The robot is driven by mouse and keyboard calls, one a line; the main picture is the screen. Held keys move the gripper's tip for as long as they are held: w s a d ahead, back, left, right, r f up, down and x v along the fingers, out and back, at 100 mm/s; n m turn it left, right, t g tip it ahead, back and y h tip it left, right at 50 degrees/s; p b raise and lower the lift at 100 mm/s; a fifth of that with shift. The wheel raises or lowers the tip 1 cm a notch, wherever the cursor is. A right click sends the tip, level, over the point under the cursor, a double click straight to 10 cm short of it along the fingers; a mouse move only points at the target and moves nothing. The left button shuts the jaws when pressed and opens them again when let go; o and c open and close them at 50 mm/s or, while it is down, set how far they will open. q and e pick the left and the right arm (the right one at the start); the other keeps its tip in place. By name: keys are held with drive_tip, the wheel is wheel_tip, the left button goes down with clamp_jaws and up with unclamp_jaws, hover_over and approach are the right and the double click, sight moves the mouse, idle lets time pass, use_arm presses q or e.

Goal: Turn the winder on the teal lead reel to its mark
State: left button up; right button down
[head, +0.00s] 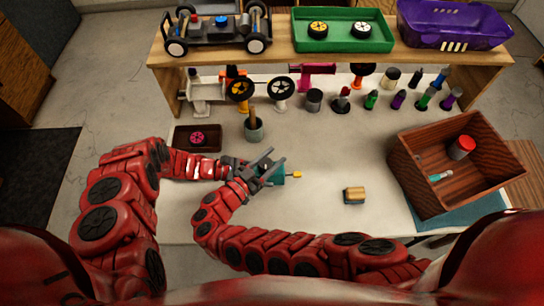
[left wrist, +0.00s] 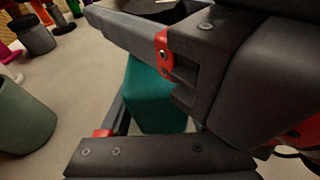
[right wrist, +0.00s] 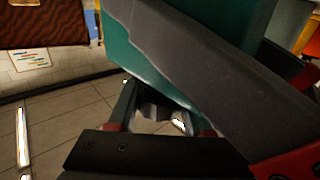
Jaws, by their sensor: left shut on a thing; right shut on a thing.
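The teal lead reel (head: 281,176) is held above the middle of the table, with a small yellow-orange piece (head: 297,174) sticking out on its right. My left gripper (head: 272,177) is shut on the reel's teal body (left wrist: 152,98), which shows between its fingers in the left wrist view. My right gripper (head: 264,163) is close against the same reel. In the right wrist view the teal body (right wrist: 185,40) fills the top, and the fingers close around a small grey metallic part (right wrist: 152,112), apparently the winder. The grippers hide much of the reel, and I cannot make out the mark.
A dark tray (head: 184,132) with a pink wheel lies to the left.

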sight(262, 169)
drive_tip(key=shift+d+r+h, duration=0.2)
drive_tip(key=shift+r+h, duration=0.05)
drive_tip(key=shift+h, duration=0.05)
drive_tip(key=shift+c, duration=1.5)
unclamp_jaws()
drive_tip(key=shift+s, duration=0.1)
drive_tip(key=shift+v, duration=3.7)
drive_tip(key=shift+r, duration=0.1)
